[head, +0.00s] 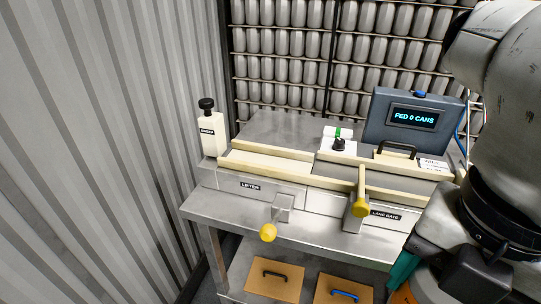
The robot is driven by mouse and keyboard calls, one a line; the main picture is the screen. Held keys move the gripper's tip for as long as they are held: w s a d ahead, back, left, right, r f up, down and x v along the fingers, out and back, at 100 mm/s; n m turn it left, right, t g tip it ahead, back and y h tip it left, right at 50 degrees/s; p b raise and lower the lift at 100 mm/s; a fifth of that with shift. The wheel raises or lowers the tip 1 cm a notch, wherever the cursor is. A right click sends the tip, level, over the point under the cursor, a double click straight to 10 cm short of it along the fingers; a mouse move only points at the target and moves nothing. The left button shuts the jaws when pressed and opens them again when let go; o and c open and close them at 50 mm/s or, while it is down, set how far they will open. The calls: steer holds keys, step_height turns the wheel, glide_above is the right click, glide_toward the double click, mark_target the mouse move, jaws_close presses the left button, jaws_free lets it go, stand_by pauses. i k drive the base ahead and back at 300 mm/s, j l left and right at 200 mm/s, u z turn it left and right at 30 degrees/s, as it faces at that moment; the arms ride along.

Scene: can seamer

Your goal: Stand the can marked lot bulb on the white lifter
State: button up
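No can marked lot bulb can be made out in the head view. The seamer bench has a front plate labelled LIFTER (250,185) at its left end. A pale lane strip (264,163) lies behind that plate, between cream rails; I cannot tell which part of it is the lifter's top. No can shows on this stretch. My gripper's dark body is at the lower right, in front of the bench, with teal and orange parts beside it. The fingertips are not clear, so I cannot tell whether it is open or holding anything.
A cream post with a black knob (208,128) stands at the left. Yellow knobs (268,232) (361,207) stick out in front, one by the lane gate label (386,215). A display (413,118) reads FED 0 CANS. Two tan panels with handles (275,282) (343,291) lie below.

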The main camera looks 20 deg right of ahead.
mark_target(266, 164)
steer(key=i, duration=1.2)
